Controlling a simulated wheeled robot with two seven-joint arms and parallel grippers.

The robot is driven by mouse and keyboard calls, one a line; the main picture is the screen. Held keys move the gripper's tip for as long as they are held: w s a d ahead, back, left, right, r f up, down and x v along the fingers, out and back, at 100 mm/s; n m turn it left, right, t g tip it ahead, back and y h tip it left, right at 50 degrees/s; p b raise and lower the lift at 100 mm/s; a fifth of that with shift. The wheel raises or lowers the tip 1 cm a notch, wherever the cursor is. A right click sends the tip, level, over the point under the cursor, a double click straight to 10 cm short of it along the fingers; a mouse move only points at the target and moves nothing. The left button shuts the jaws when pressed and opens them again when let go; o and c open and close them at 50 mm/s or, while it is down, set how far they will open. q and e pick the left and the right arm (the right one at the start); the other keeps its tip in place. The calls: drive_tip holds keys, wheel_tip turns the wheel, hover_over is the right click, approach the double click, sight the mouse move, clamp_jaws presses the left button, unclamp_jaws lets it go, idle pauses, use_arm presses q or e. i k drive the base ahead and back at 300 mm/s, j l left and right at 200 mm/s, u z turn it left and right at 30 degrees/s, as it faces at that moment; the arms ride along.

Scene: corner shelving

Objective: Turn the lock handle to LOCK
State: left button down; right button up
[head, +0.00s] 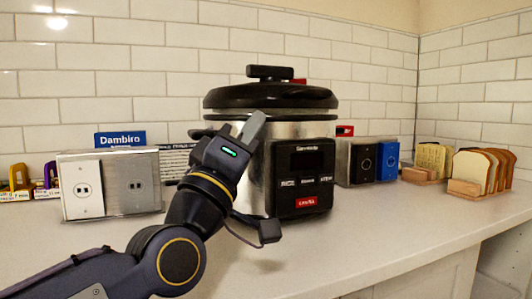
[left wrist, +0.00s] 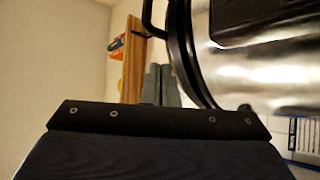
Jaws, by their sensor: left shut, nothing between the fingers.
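A pressure cooker (head: 258,178) with a steel body and a black lid (head: 270,97) stands on the counter in the head view. A black handle (head: 270,73) sits on top of the lid, with a small red part behind its right side. No LOCK marking is readable. My left gripper (head: 256,120) is shut and empty in front of the cooker's left side, its grey fingers pointing up, below the lid handle. I cannot tell whether it touches the cooker. In the left wrist view, the cooker (left wrist: 265,75) shows sideways at upper right; the top handle is not clearly visible.
A double socket box (head: 110,185) and a blue Dambiro sign (head: 120,139) stand left. Right of the cooker are a black-and-blue panel box (head: 376,162) and bread slices in a wooden rack (head: 480,172). The front counter (head: 350,235) is clear; white tiled wall behind.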

sight(265, 73)
drive_tip(key=k+j, duration=0.75)
drive_tip(key=k, duration=0.1)
